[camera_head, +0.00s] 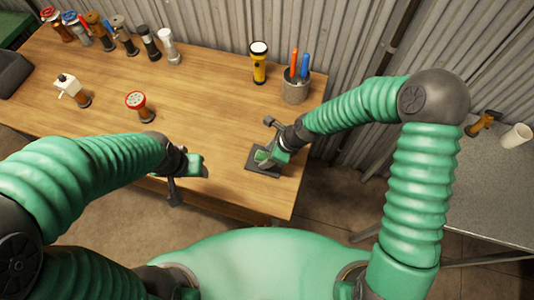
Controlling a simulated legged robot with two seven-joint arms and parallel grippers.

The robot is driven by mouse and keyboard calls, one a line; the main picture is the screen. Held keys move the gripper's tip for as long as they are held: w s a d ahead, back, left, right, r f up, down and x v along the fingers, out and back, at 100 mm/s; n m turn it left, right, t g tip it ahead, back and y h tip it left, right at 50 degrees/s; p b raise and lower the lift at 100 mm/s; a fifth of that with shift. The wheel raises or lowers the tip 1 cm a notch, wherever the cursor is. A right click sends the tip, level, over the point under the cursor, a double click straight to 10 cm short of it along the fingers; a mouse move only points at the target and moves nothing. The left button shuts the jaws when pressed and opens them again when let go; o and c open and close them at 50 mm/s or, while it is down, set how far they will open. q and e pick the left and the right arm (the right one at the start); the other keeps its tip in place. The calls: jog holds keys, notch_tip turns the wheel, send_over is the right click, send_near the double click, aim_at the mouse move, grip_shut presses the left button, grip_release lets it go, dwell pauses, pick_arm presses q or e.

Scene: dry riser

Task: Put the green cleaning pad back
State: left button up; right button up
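A small pale green piece (262,156), which looks like the cleaning pad, is at the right gripper's fingers, just above or on a dark square base (262,171) near the table's right front edge. My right gripper (266,142) reaches down over it from the right. Its fingers appear to be around the pad, but the view is too small to tell whether they grip it. My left gripper (180,186) hangs over the table's front edge, left of the dark base, with nothing visible in it. Its finger gap is not clear.
Several fittings line the back left. A grey side table (490,190) holds a white cup (516,136).

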jog(key=p+v, duration=0.1)
jog(key=v, duration=1.1)
jog(key=s+d+r+n+h, duration=0.1)
jog(key=s+d+n+h, duration=0.1)
jog(key=s+d+n, duration=0.2)
jog(key=s+d+r+n+t+h, duration=0.1)
jog(key=s+d+n, duration=0.4)
jog(key=d+n, duration=0.5)
jog(key=r+n+h, duration=0.1)
jog(key=n, duration=0.6)
jog(key=shift+s+n+h, duration=0.2)
jog(key=shift+n+h, duration=0.1)
jog(key=shift+h, duration=0.1)
